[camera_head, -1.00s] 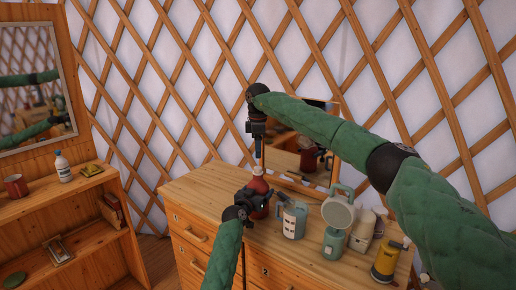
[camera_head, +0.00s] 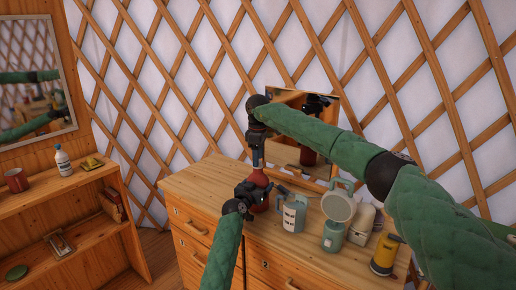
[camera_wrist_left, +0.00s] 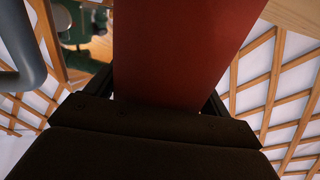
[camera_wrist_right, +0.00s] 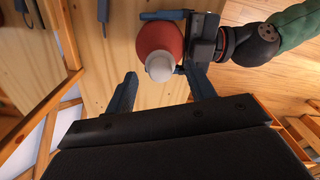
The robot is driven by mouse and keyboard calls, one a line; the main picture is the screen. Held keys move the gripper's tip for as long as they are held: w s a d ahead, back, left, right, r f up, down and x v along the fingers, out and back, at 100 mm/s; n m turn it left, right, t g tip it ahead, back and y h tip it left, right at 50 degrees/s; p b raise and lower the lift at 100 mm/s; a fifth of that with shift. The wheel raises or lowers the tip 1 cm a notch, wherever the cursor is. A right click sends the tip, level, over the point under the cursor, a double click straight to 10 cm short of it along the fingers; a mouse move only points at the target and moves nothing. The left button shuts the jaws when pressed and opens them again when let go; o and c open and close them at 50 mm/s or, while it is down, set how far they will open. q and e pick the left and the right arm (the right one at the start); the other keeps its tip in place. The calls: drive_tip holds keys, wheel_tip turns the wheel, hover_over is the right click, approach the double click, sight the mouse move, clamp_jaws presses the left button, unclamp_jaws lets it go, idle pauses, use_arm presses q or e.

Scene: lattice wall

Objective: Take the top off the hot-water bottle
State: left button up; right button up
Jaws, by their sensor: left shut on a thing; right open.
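The hot-water bottle (camera_head: 261,178) is red and stands upright on the dresser. My left gripper (camera_head: 252,193) is shut on its body from the side; red fills the middle of the left wrist view (camera_wrist_left: 180,45). My right gripper (camera_head: 257,163) points down just above the bottle's neck, open. In the right wrist view, the pale rounded top (camera_wrist_right: 160,68) shows on the red bottle, roughly in line with the gap between the open fingers (camera_wrist_right: 162,88). In the head view the right fingers hide the top. I cannot tell whether they touch it.
A grey-blue jug (camera_head: 293,214), a pale green round-headed object (camera_head: 337,208) and a yellow canister (camera_head: 385,255) stand to the right on the dresser (camera_head: 195,180). A mirror (camera_head: 290,150) stands behind.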

drive_tip(key=shift+f, duration=0.9)
drive_tip(key=c, duration=1)
